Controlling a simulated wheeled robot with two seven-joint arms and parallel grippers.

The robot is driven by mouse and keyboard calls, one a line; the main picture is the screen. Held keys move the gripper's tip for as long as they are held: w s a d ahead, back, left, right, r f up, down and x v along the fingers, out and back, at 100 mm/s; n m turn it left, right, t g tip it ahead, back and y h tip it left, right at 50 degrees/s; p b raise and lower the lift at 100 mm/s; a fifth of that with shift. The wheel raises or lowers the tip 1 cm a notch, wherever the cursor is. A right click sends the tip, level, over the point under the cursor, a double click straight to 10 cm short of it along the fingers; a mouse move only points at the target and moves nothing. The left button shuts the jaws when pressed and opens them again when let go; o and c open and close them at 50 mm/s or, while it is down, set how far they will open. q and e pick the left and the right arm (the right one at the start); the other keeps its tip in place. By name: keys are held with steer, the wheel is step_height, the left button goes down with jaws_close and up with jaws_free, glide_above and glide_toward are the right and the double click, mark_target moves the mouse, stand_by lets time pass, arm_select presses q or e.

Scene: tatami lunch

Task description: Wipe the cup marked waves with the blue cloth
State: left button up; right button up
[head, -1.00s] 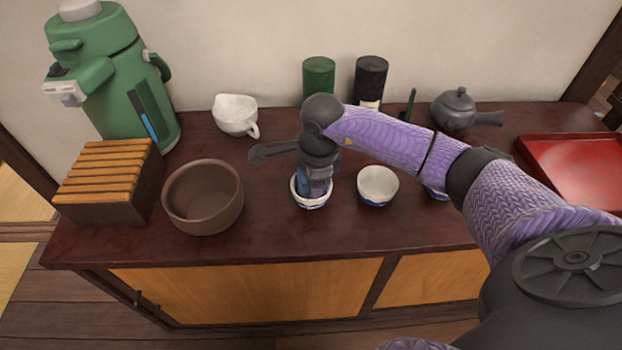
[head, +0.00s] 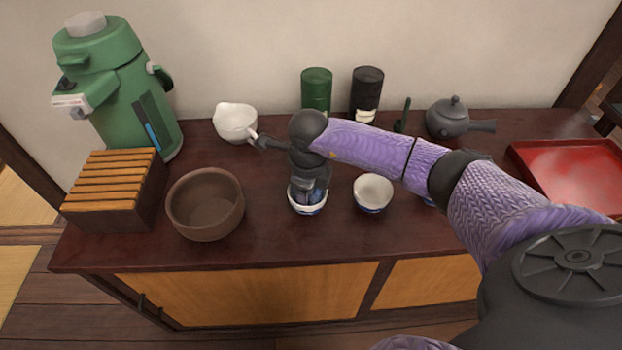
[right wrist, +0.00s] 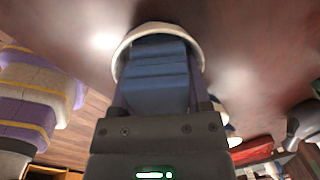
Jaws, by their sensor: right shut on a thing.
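My right gripper (head: 311,190) points down into a small white cup with blue on its lower side (head: 308,208). It is shut on a folded blue cloth (right wrist: 156,75), which fills much of the cup's mouth; the cup's pale rim (right wrist: 194,52) curves around it in the right wrist view. The cup stands upright on the dark cabinet top. A second white and blue cup (head: 372,193) stands apart to its right. A third cup (head: 428,202) is mostly hidden behind my right arm. I cannot make out the marks on the cups. My left gripper is out of view.
A brown bowl (head: 206,204) stands left of the cup, beside a slatted box (head: 115,190) and a green flask (head: 118,85). Behind are a white pourer (head: 235,123), two canisters (head: 316,90) and a dark teapot (head: 448,118). A red tray (head: 570,175) lies at right.

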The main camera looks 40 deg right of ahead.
steer(key=shift+m, duration=0.9)
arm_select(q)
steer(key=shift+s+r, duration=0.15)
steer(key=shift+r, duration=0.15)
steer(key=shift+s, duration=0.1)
arm_select(e)
steer(key=shift+n, duration=0.6)
steer(key=n+b, duration=0.1)
steer(key=n, duration=0.3)
steer(key=shift+f, duration=0.2)
steer(key=n+b, duration=0.1)
steer(key=n, duration=0.1)
steer(key=n+y+b, duration=0.1)
steer(key=n, duration=0.2)
steer(key=shift+s+a+f+n, duration=0.1)
steer(key=shift+s+n, duration=0.1)
steer(key=shift+n, duration=0.1)
steer(key=shift+n+b, duration=0.4)
steer(key=shift+n, duration=0.6)
steer(key=shift+s+r+n, duration=0.1)
steer(key=shift+r+n, duration=0.1)
steer(key=shift+n, duration=0.3)
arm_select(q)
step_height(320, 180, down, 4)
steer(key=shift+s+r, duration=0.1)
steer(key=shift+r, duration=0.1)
